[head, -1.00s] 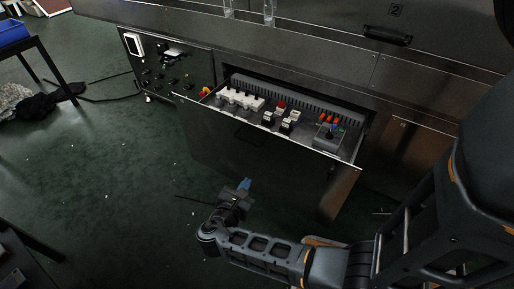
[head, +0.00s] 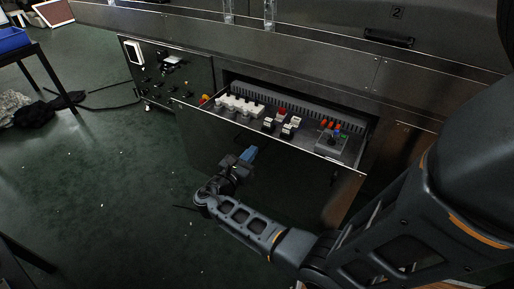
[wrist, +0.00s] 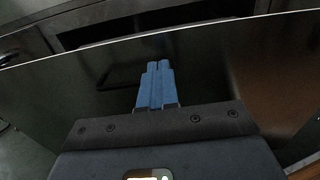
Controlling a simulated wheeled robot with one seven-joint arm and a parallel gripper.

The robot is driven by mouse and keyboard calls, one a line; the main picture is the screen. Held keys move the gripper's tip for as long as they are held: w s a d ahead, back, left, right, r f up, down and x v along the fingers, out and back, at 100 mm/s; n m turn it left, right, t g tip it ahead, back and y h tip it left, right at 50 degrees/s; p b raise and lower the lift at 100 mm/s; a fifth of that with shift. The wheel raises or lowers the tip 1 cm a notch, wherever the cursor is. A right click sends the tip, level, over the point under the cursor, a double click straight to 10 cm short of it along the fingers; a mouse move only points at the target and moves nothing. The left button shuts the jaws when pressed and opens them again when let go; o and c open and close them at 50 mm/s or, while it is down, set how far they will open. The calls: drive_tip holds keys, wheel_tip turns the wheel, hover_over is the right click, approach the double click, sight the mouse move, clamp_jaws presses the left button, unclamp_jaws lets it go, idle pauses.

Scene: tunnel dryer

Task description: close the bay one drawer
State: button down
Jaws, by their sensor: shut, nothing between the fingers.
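The bay one drawer (head: 203,141) stands pulled out from the steel machine in the head view. Its dark front panel faces me, and its tray holds electrical parts. My gripper (head: 249,153) is in front of the panel, below its top edge, with its blue fingers shut and empty. In the wrist view the drawer front (wrist: 215,70) spans the picture, and the blue fingers (wrist: 158,66) point at it. I cannot tell whether the fingertips touch the panel. A dark recessed handle shows faintly beside the fingers in the wrist view.
White terminal blocks (head: 240,105), red and white switches and a grey box (head: 331,142) sit in the drawer. A control panel (head: 165,75) is left of it. A table with a blue bin (head: 12,39) stands far left. Green floor on the left is mostly clear.

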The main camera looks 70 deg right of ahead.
sight(262, 140)
drive_tip(key=shift+b+x, duration=0.35)
drive_tip(key=shift+x, duration=1.7)
drive_tip(key=shift+d, duration=0.1)
drive_tip(key=b+x, duration=0.8)
drive_tip(key=x, duration=1.9)
drive_tip(key=shift+d+b, duration=0.2)
drive_tip(key=shift+b, duration=0.2)
drive_tip(key=shift+w, duration=0.1)
drive_tip(key=shift+r, duration=0.1)
